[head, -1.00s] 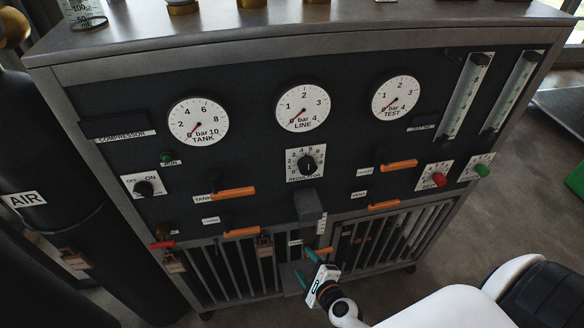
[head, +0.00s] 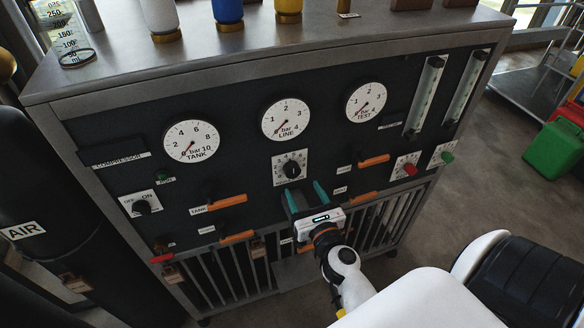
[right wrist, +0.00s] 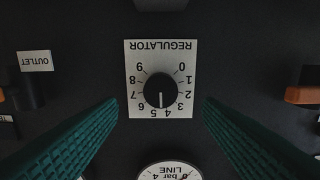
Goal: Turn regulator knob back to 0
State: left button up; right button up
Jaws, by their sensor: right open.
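The regulator knob (head: 292,169) is a round black knob on a white square dial plate, in the middle of the dark panel under the LINE gauge. In the right wrist view the knob (right wrist: 160,90) appears upside down, and its white pointer line points between 4 and 5. My right gripper (head: 304,194) is open and empty, just below the dial plate. Its green fingers (right wrist: 160,112) flank the dial left and right in the wrist view, apart from the knob. My left gripper is not in view.
The TANK gauge (head: 191,141), LINE gauge (head: 286,119) and TEST gauge (head: 366,103) sit above. Orange lever handles (head: 227,202) are on both sides of the gripper. A red knob (head: 410,169) and green knob (head: 447,157) are at right. Barred vents lie below.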

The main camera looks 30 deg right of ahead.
aim_at(294, 174)
jog(key=shift+p+x, duration=0.5)
jog(key=shift+x, duration=3.15)
jog(key=shift+a, duration=0.1)
jog(key=shift+c, duration=0.6)
grip_shut()
